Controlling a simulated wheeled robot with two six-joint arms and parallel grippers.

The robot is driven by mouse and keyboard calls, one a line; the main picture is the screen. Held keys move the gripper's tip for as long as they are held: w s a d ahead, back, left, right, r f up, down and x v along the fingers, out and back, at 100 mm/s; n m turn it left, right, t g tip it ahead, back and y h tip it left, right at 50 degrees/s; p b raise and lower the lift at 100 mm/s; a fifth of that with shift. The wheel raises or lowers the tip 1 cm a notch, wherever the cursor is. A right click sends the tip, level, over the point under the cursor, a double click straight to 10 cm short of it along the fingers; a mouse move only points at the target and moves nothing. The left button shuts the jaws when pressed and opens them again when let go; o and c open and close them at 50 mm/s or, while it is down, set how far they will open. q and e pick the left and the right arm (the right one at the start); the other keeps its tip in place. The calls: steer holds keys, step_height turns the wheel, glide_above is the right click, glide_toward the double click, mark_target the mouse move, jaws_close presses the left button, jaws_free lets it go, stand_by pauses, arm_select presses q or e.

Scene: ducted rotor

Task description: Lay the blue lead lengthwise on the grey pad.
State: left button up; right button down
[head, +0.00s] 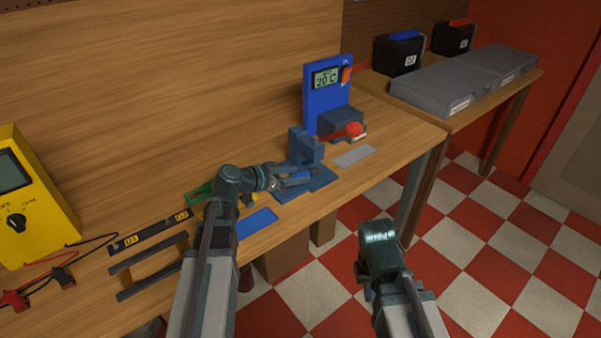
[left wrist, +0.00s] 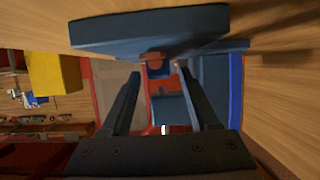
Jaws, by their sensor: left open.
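The grey pad (head: 355,155) is a flat strip on the wooden bench, near its front right edge, and looks bare. A small bright blue piece (head: 298,175) shows at my left jaws in the head view; I cannot tell whether it is the blue lead. My left gripper (left wrist: 158,70) is open, pointing at a dark blue fixture (head: 303,148) on a flat blue base (head: 318,181). In the left wrist view, a large blue block (left wrist: 150,32) lies across beyond the fingertips, with a small orange-red part (left wrist: 154,66) between them.
A bare blue pad (head: 257,222) and a green strip (head: 200,194) lie near my left arm. A blue temperature unit (head: 326,95) and a red-knobbed lever (head: 354,129) stand behind the grey pad. A yellow meter (head: 30,195) with cables stands at left.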

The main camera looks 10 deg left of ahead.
arm_select(q)
steer(key=s+a+r+p, duration=0.2)
steer(key=r, duration=0.1)
steer(key=shift+s+a, duration=0.25)
steer(key=p+v, duration=0.2)
steer(key=v, duration=0.4)
steer(key=shift+f, duration=0.1)
steer(key=shift+o, duration=0.2)
steer(key=shift+s+a+p, duration=0.35)
steer(key=shift+s+a, duration=0.15)
arm_select(e)
steer(key=shift+r, duration=2.7)
